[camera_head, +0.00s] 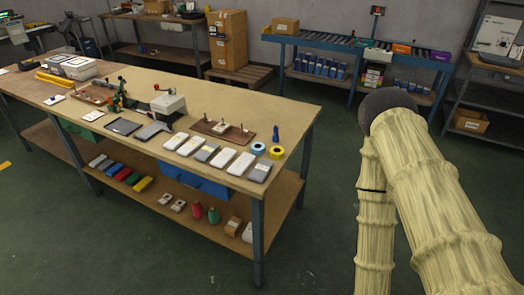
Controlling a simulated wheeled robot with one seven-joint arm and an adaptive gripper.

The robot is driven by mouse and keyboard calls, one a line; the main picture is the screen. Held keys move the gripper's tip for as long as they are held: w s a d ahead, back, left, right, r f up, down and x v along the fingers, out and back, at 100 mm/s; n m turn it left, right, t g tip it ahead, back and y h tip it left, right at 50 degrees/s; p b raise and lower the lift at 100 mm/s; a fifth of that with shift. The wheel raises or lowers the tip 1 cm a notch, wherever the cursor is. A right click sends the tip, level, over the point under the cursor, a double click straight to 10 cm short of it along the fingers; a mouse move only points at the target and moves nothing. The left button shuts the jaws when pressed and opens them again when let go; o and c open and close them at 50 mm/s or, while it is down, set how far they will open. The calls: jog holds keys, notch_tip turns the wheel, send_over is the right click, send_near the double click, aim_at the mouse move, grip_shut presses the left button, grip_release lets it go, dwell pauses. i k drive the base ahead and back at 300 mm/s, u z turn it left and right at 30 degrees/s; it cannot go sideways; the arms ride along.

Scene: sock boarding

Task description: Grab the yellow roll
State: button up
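The yellow roll (277,156) lies on the wooden workbench (255,97) near its front right corner. A light blue roll (258,148) lies just left of it, and a small dark blue upright item (276,133) stands just behind it. Nothing covers the yellow roll. My arm, in a pale ribbed sleeve, fills the right side of the view, well right of the bench and apart from the roll. My gripper's fingers do not show.
Flat packs (222,158) line the bench front left of the rolls, with a brown tray (224,131) behind them. The lower shelf (225,205) holds a blue bin and small goods. Green floor is clear between bench and arm. A blue rack (316,82) stands behind.

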aim_at(277, 153)
jog(key=k, duration=0.5)
jog(key=z, duration=1.35)
jog(key=i, duration=1.2)
jog(key=u, duration=2.05)
